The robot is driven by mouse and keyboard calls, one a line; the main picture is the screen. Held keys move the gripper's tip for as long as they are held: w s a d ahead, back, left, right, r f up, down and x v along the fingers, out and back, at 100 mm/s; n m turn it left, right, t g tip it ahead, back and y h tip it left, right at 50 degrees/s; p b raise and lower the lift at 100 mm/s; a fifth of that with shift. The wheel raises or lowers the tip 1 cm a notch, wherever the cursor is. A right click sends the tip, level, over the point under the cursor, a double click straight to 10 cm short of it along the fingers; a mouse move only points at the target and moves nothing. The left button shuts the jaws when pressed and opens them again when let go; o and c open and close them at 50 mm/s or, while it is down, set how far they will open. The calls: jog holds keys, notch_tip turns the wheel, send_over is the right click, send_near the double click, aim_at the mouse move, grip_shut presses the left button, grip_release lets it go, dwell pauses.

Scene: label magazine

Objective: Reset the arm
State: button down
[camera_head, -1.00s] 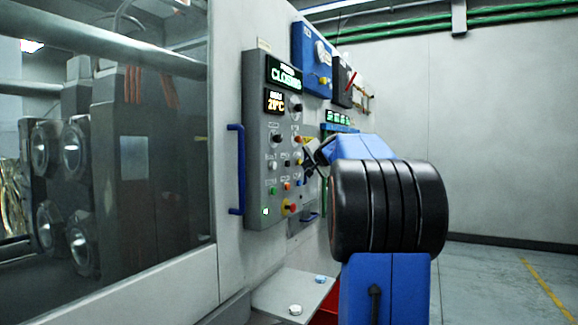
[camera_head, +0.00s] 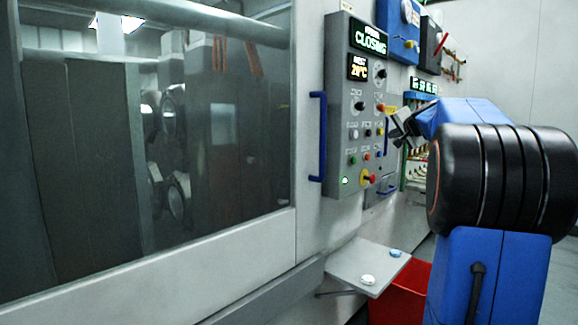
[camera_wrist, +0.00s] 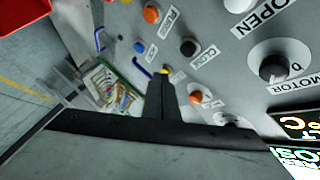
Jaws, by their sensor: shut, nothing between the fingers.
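My gripper (camera_head: 399,128) is shut and empty, at the right side of the grey control panel (camera_head: 340,120) in the head view. My blue arm with its black joint fills the right of that view. In the wrist view the dark fingers of my gripper (camera_wrist: 161,95) are together, with the panel's knobs and buttons behind them. I cannot tell whether the fingertips touch the panel. The panel's upper display (camera_head: 368,38) reads "CLOSING", with a smaller temperature display (camera_head: 357,68) below it.
A large machine window (camera_head: 90,180) fills the left. A blue handle (camera_head: 318,136) sticks out beside the panel. A grey shelf (camera_head: 350,265) holds a white round item (camera_head: 368,280) and a bluish one (camera_head: 395,253). A red bin (camera_head: 400,290) stands below it.

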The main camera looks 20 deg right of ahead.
jog(key=s+a+f+n+y, duration=0.1)
jog(key=a+f+n, duration=0.15)
jog(key=a, duration=0.45)
jog(key=s+a+f+n+g+y, duration=0.1)
jog(key=a+f+y, duration=0.15)
jog(key=a, duration=0.45)
jog(key=s+a+f+n, duration=0.1)
jog(key=a+f, duration=0.2)
jog(key=a, duration=0.3)
jog(key=s+a+f+n+g+y, duration=0.1)
jog(key=s+a+f+n+g, duration=0.1)
jog(key=s+a+f, duration=0.45)
jog(key=s+a+f+n+g+y, duration=0.1)
jog(key=s+a+f+n+y, duration=0.15)
jog(key=a, duration=0.65)
jog(key=s+a+f+n+g, duration=0.2)
jog(key=s+a+f, duration=0.4)
jog(key=s+f, duration=0.6)
jog(key=s+a+f+n+g+h, duration=0.1)
jog(key=s+a+f+n+g, duration=0.2)
jog(key=s+f, duration=0.8)
jog(key=s+a+n, duration=0.2)
jog(key=s+a, duration=0.1)
jog(key=shift+s+a+f, duration=0.15)
jog(key=shift+s+f, duration=0.2)
jog(key=shift+f, duration=0.05)
